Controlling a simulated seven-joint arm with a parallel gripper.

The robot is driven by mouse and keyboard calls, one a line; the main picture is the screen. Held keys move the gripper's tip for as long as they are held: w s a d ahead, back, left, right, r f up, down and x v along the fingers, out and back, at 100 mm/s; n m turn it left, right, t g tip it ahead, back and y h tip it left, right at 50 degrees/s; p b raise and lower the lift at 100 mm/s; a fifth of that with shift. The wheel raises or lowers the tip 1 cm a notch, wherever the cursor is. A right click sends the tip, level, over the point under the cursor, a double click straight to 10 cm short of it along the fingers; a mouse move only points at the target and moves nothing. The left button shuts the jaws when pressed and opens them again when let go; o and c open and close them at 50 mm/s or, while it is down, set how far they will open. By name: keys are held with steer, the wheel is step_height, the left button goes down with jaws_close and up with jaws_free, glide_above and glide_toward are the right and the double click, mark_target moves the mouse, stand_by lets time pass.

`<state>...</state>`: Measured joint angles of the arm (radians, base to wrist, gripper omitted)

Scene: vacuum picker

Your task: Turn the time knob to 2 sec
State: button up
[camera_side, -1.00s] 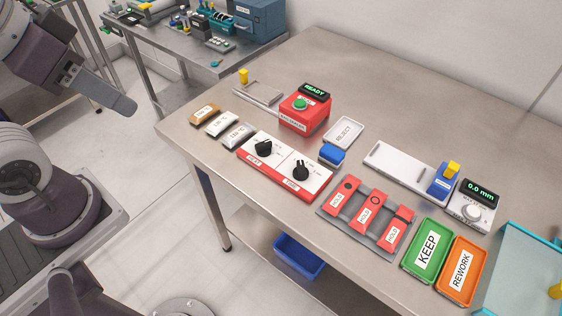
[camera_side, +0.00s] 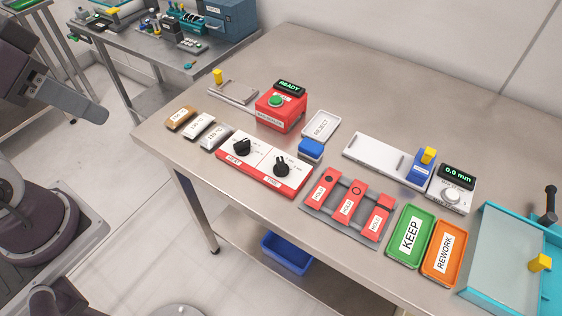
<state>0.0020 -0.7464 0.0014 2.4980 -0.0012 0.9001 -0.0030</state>
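The time knob (camera_side: 282,166) is a black dial on the right half of a white-topped, red-fronted control panel (camera_side: 263,162). Its front label seems to read TIME. Small scale marks surround the knob, but their values and the exact pointer setting are too small to read. A similar black knob (camera_side: 242,146) is on the panel's left half. My gripper (camera_side: 98,113) is at the upper left, off the table and well away from the panel, touching nothing. Its fingers show nearly edge-on, so their opening is unclear.
A red box (camera_side: 281,108) with a green button and a READY display stands behind the panel. A blue block (camera_side: 311,149) sits close behind the time knob. A grey rack (camera_side: 322,222) with red HOLD pieces lies to the right. Several small labelled blocks (camera_side: 199,126) are left.

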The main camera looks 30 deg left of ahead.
steer(key=w+d+n+g+h, duration=0.25)
steer(key=w+d, duration=0.25)
steer(key=w, duration=0.4)
steer(key=n+g+y, duration=0.3)
steer(key=n, duration=0.4)
glide_above(281, 163)
steer(key=shift+m+h, duration=0.25)
step_height(281, 163, down, 17)
steer(key=shift+r, duration=0.15)
step_height(281, 163, down, 7)
steer(key=shift+f, duration=0.1)
jaws_close()
